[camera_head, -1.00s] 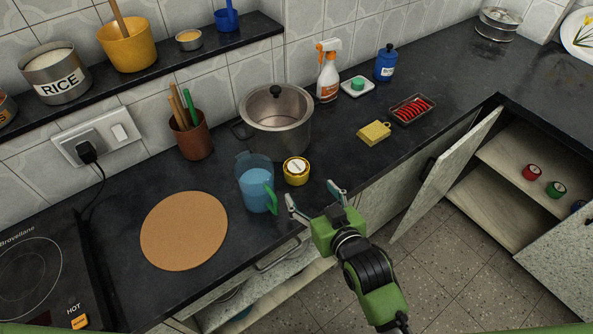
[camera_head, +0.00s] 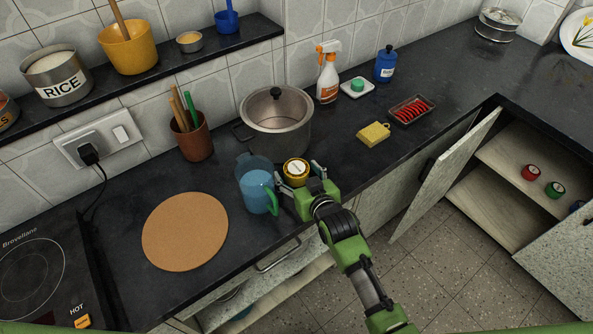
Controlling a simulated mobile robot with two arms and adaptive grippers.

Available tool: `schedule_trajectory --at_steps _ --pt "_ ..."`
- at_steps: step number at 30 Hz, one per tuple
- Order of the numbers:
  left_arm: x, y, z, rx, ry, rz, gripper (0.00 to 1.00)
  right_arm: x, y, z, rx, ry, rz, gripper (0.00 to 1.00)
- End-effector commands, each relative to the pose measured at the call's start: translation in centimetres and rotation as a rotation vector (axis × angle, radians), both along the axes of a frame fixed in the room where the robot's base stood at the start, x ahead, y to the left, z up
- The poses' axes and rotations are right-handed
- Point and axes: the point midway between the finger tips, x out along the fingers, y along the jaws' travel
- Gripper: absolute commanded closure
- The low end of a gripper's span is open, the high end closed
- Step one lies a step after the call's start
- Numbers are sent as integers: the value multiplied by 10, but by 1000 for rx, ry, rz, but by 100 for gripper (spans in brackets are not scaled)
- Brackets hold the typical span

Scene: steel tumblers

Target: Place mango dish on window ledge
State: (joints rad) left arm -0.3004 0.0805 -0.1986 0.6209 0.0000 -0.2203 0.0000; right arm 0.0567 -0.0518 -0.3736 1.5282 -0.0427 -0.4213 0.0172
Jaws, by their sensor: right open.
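No object is plainly labelled as the mango dish. A small round yellow container (camera_head: 295,168) with a pale top stands on the dark counter, in front of the steel pot. My right gripper (camera_head: 299,176) is open, with one finger at each side of this container; I cannot tell if they touch it. A small metal dish with yellow-orange contents (camera_head: 189,41) stands on the raised dark ledge (camera_head: 155,77) along the wall at upper left. No window shows. My left gripper is not in view.
A blue jug with a green handle (camera_head: 257,185) stands close left of my right gripper. The steel pot (camera_head: 278,125) is behind. A yellow sponge (camera_head: 373,134) and a tray of red items (camera_head: 410,110) lie to the right. A cork mat (camera_head: 185,231) lies left. A cabinet door (camera_head: 445,174) stands open.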

Motion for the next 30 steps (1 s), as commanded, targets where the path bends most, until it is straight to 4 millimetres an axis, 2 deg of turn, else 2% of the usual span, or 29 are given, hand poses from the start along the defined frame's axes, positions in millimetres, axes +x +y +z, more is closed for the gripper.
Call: schedule_trajectory --at_steps 3,11,16,17,30 --pt "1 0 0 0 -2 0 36 7 2 -3 -1 1 -1 32" --pt "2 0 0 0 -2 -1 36 8 3 -4 -1 1 -1 32" --pt "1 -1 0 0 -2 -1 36 8 3 -4 -1 1 -1 74" --pt "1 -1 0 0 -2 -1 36 8 3 -4 -1 1 -1 79" --pt "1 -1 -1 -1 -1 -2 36 8 3 3 0 -3 -1 79"
